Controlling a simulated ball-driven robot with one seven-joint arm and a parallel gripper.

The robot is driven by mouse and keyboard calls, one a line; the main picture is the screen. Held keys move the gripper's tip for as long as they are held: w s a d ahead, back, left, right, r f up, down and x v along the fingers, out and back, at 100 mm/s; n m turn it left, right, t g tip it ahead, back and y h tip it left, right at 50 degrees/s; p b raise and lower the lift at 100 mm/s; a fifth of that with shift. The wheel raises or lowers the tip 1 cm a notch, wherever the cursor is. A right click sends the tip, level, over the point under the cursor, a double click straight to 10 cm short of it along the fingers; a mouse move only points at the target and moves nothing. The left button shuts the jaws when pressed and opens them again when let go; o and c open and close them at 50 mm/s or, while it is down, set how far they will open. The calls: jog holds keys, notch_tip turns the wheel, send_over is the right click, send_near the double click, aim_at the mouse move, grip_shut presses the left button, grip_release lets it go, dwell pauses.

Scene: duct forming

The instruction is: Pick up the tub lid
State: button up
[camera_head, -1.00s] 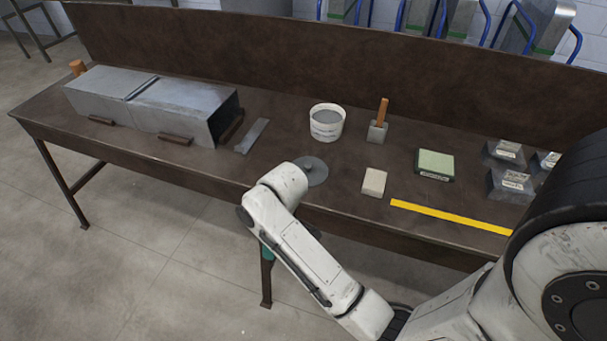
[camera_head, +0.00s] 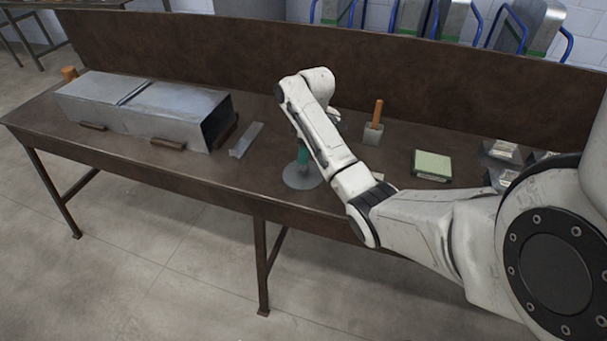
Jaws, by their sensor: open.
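The tub lid is a round grey disc (camera_head: 293,183) lying flat near the front edge of the brown workbench. My gripper (camera_head: 302,163) points down over the lid, with its teal body showing just below my bent white wrist. The gripper's tips are small in the view and close above or at the middle of the lid; I cannot tell whether they touch it. The gripper is open. My arm hides the right edge of the lid and the white tub behind it.
A long sheet-metal duct (camera_head: 170,110) lies on the left of the workbench (camera_head: 215,172), with a flat metal strip (camera_head: 246,139) beside it. A wooden-handled block (camera_head: 373,133), a green pad (camera_head: 431,164) and metal weights (camera_head: 502,151) stand to the right. My arm crosses the bench's right front.

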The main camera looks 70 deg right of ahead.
aim_at(304, 168)
jog(key=shift+f+p, duration=0.4)
jog(key=shift+f, duration=3.15)
grip_shut()
